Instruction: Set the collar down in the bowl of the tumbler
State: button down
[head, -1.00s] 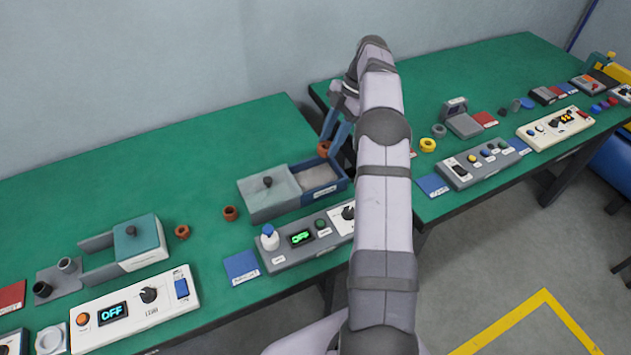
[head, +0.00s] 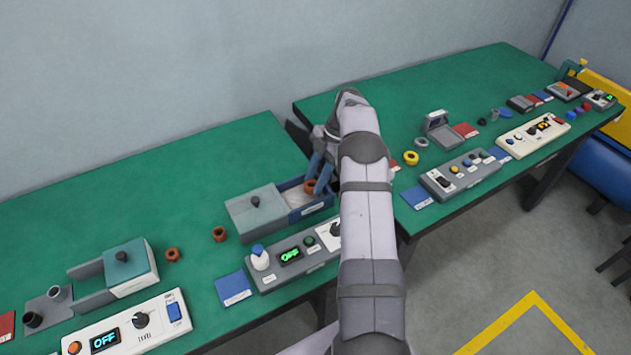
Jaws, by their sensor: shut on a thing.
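My gripper (head: 318,172) has blue fingers that point down and are shut on an orange-brown collar (head: 310,187). The collar is at the back right part of an open blue-walled bin (head: 312,209) with a pale inside, which looks like the tumbler's bowl. I cannot tell whether the collar touches the bowl's floor. My arm hides the bowl's right end.
Two similar brown rings, one nearer (head: 219,234) and one farther left (head: 173,255), lie on the green table. A grey control panel (head: 290,257) reading OFF stands in front of the bin. A teal-lidded box (head: 130,265) is at left.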

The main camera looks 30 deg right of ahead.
jog(key=shift+f, duration=0.8)
jog(key=shift+f, duration=0.15)
jog(key=c, duration=1.2)
grip_release()
jog(key=shift+r, duration=0.25)
jog(key=shift+d+r, duration=0.2)
jog(key=shift+b+v, duration=0.9)
jog(key=shift+v, duration=2.45)
